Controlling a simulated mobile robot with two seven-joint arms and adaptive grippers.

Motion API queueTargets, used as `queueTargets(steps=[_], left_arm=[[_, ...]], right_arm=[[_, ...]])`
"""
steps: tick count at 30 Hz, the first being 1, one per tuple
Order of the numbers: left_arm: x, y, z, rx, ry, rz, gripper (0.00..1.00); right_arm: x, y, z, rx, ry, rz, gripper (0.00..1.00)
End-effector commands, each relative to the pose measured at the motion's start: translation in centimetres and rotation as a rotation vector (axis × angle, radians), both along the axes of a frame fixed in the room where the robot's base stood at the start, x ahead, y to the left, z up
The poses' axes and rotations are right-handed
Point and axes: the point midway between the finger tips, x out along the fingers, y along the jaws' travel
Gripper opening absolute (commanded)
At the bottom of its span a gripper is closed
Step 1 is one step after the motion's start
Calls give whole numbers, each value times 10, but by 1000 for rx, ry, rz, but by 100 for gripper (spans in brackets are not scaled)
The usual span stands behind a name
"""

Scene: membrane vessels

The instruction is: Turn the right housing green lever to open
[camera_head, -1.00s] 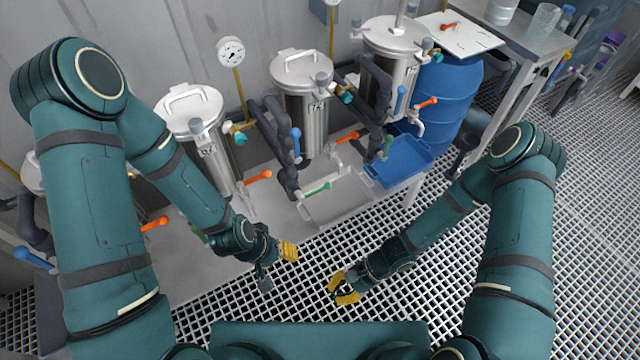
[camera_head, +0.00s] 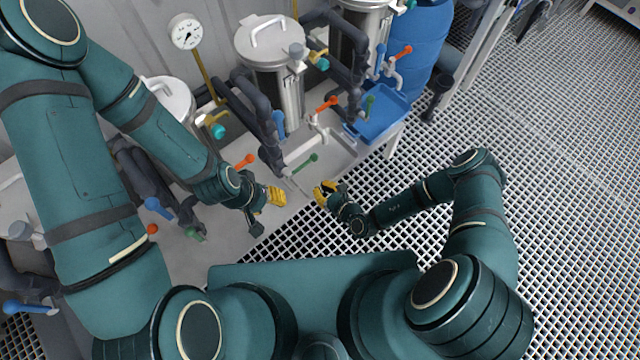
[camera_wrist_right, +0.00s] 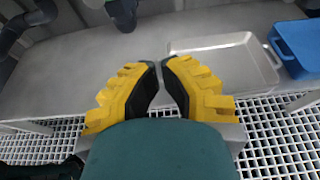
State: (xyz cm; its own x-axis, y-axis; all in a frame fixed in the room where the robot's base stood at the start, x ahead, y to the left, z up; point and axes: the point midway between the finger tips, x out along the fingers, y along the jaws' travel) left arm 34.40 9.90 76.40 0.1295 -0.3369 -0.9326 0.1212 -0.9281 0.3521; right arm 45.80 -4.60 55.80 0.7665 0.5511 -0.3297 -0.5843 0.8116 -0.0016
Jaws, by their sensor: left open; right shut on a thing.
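In the head view the right housing (camera_head: 350,42) is a steel vessel at the top, partly cut off. Its green lever (camera_head: 369,106) hangs on the pipework above the blue tray. Another green lever (camera_head: 304,164) lies by the middle housing (camera_head: 272,45), just above my right gripper (camera_head: 323,193) and apart from it as far as I can tell. In the wrist view the right gripper's yellow fingers (camera_wrist_right: 160,66) are nearly together, and whatever they hold cannot be made out. My left gripper (camera_head: 274,196) is open over the bench, left of the right one.
A blue tray (camera_head: 402,97) stands at the bench's right end, left of open grating floor (camera_head: 530,200). A grey tray (camera_wrist_right: 222,53) lies ahead in the wrist view. Orange levers (camera_head: 327,104), blue levers (camera_head: 278,124) and dark pipes crowd the housings.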

Motion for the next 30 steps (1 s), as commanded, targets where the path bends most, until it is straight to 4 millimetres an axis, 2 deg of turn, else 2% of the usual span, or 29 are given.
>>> queueTargets(steps=[13,15,21,30], left_arm=[[2,0,-26,1,-6,-1,47],[2,0,-22,1,-5,-1,47],[2,0,-19,1,-4,-2,47],[1,0,-19,1,-3,-1,47]], right_arm=[[60,46,-28,2,0,4,0],[60,44,-13,2,1,3,0],[59,43,9,2,1,3,0],[58,44,15,2,2,4,0]])
